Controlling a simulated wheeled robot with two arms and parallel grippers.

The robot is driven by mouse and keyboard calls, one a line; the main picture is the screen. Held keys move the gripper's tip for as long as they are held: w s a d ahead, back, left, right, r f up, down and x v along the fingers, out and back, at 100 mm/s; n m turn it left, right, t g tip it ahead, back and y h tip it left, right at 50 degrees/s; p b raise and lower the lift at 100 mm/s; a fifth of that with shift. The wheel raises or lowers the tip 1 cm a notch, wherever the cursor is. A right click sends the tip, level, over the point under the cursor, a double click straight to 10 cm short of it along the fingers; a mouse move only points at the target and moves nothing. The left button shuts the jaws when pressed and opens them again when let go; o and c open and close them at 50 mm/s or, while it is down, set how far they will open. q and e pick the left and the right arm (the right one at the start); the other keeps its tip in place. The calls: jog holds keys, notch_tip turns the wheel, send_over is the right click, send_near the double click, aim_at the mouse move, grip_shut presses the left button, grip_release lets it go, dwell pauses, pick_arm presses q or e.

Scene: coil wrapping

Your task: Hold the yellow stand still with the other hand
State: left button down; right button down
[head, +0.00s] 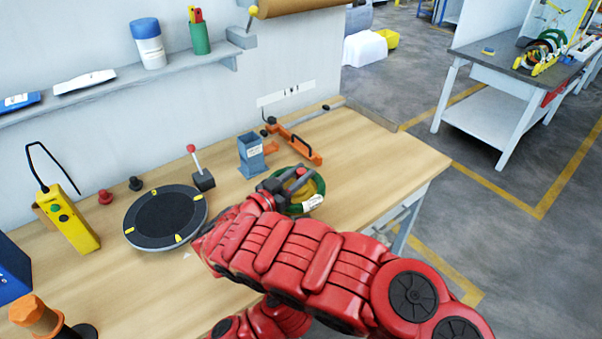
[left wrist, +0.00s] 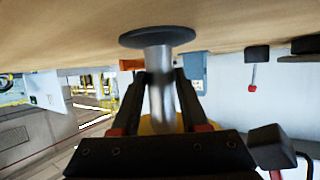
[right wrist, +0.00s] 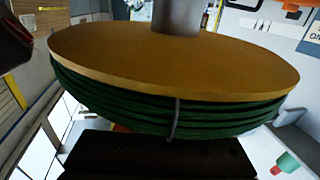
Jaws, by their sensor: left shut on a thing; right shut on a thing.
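The yellow stand has a dark round base (left wrist: 157,38) on the table, a grey metal post and a yellow plate (right wrist: 180,60). The green coil (right wrist: 170,112) lies against the plate; a thin grey tie crosses its side. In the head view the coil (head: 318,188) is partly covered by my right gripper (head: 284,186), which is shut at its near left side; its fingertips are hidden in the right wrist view. In the left wrist view my left gripper (left wrist: 162,82) is shut on the post, one finger on each side. My left gripper is hidden in the head view.
A black round turntable (head: 165,215) lies left of the stand. A lever switch (head: 202,178), a blue-grey box (head: 251,155) and an orange-handled tool (head: 300,145) stand behind. A yellow control box (head: 75,225) is at the left. The table's right end is mostly clear.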

jog(key=shift+r+n+t+y, duration=0.15)
jog(key=shift+n+t+y, duration=0.35)
jog(key=shift+t+y, duration=0.15)
jog(key=shift+f+n+y, duration=0.2)
jog(key=shift+n+y, duration=0.1)
jog(key=shift+y, duration=0.05)
jog(key=c, duration=0.6)
grip_release()
jog(key=shift+a+r, duration=0.1)
jog(key=shift+a, duration=0.05)
jog(key=shift+m+g+h, duration=0.35)
jog(key=shift+m+h, duration=0.25)
jog(key=shift+h, duration=0.1)
